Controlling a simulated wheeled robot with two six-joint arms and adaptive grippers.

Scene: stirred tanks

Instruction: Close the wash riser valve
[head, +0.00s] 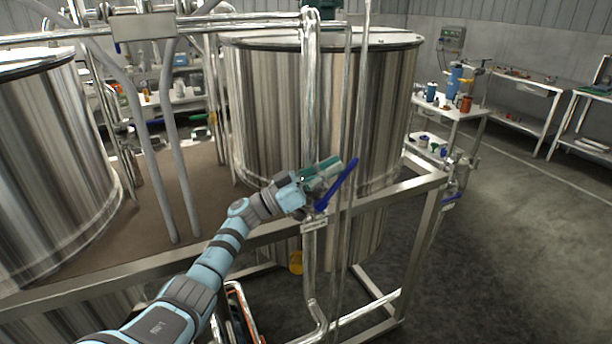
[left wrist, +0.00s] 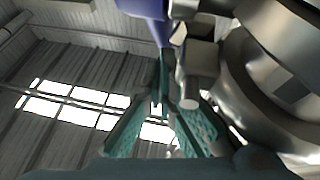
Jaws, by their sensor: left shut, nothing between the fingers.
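A valve with a long blue lever handle (head: 338,186) sits on a vertical steel riser pipe (head: 310,262) in front of the middle tank. The lever slants up to the right, across the pipe line. A small label plate (head: 314,226) hangs just below the valve; its text is too small to read. My left gripper (head: 334,163) is shut and empty, its green fingers just behind and above the lever. In the left wrist view the fingers (left wrist: 165,105) point up toward the blue lever (left wrist: 145,8); I cannot tell whether they touch it. My right gripper is out of view.
A large steel tank (head: 270,110) stands behind the valve, another tank (head: 40,170) at the left. A steel frame rail (head: 400,188) runs past the valve. Another blue-handled valve (head: 452,200) is at the right corner. The floor at right is clear.

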